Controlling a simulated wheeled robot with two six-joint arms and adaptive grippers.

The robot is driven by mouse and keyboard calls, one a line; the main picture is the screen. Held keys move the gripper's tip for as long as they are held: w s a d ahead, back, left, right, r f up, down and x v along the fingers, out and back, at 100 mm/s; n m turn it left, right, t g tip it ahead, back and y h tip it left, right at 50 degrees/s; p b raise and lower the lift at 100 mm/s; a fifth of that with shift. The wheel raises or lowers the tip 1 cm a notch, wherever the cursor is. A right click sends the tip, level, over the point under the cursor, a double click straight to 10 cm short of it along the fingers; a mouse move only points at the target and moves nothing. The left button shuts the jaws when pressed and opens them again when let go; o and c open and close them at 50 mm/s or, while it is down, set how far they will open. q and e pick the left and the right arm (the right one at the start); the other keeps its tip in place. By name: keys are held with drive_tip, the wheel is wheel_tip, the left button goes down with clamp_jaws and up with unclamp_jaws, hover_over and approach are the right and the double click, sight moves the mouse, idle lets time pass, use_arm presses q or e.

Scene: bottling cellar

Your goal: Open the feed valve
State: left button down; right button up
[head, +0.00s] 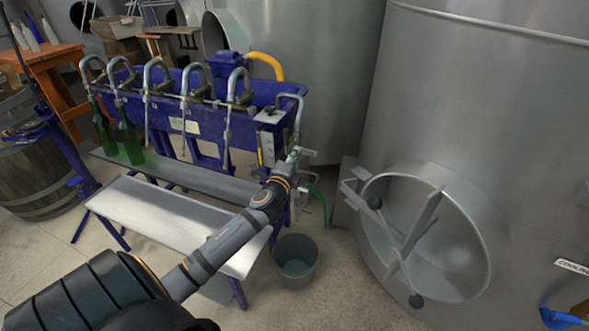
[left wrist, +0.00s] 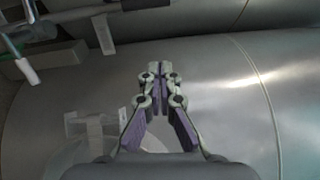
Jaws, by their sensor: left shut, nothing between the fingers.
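The blue bottling filler (head: 180,110) stands left of centre in the head view, with several curved spouts along its front. A grey pipe (head: 300,108) comes down at its right end, where I take the feed valve to be. My left gripper (head: 294,155) is at the lower end of this pipe and covers part of the fittings there. In the left wrist view the gripper (left wrist: 160,78) is shut and empty. A metal pipe piece with a pale-tipped lever (left wrist: 27,70) shows at upper left there, apart from the fingers. I cannot tell the valve's position. My right gripper is out of view.
A grey bucket (head: 295,262) stands on the floor below the gripper. A large steel tank (head: 470,110) with a round hatch (head: 425,235) fills the right side. Two green bottles (head: 130,142) stand on the filler's shelf at left. A metal bench (head: 165,215) lies in front.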

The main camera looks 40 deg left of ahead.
use_arm(q)
drive_tip(key=v, duration=0.5)
drive_tip(key=shift+a+f+b, duration=0.2)
drive_tip(key=shift+a+b, duration=0.1)
drive_tip(key=shift+a, duration=0.15)
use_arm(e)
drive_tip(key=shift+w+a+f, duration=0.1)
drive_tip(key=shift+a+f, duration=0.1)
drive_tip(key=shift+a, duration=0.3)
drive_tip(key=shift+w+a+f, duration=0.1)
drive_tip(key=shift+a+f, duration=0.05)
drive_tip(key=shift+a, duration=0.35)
use_arm(q)
drive_tip(key=shift+s+d, duration=0.1)
